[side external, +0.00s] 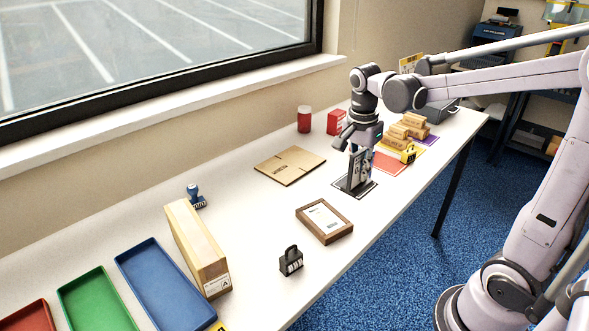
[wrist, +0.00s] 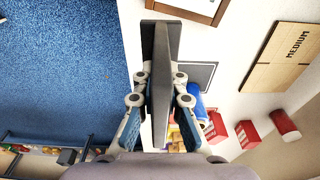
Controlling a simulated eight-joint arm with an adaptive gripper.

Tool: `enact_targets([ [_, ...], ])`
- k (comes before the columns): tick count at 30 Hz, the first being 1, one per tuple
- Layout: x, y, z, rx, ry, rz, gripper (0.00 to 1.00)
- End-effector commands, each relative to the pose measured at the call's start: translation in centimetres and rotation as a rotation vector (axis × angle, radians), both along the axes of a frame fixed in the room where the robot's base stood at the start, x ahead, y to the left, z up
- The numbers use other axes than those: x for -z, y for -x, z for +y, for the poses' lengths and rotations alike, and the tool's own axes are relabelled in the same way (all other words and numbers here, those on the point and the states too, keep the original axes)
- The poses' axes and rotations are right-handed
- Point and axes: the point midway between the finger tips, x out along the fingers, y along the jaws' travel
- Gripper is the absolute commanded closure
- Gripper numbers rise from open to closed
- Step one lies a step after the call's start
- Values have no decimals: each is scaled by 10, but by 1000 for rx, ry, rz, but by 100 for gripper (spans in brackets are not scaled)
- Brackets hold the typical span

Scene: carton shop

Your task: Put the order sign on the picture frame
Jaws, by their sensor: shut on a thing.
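The order sign (side external: 358,172) is a dark upright board on a flat foot. My gripper (side external: 357,148) is shut on its upper part from above. The wrist view shows the sign (wrist: 164,50) edge-on between the two fingers of my gripper (wrist: 160,78). The sign is at a dark-outlined mat (side external: 369,190); I cannot tell whether its foot touches it. The picture frame (side external: 343,231) lies flat on the table, face up, with a brown wooden rim and a white printed sheet. It shows partly at the top of the wrist view (wrist: 218,17).
A flat carton (side external: 290,165) lies behind the picture frame. A wooden box (side external: 197,248) and coloured trays are at left. A red can (side external: 304,119), red box (side external: 337,122) and small cartons (side external: 410,126) stand near my gripper.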

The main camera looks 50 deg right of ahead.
Motion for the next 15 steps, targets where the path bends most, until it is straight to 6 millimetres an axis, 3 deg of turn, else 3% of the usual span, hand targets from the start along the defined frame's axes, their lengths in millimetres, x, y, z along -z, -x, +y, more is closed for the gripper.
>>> enact_targets([
  [9,36,-38,48,-4,0,0,100],
  [15,46,-48,60,-1,0,0,100],
])
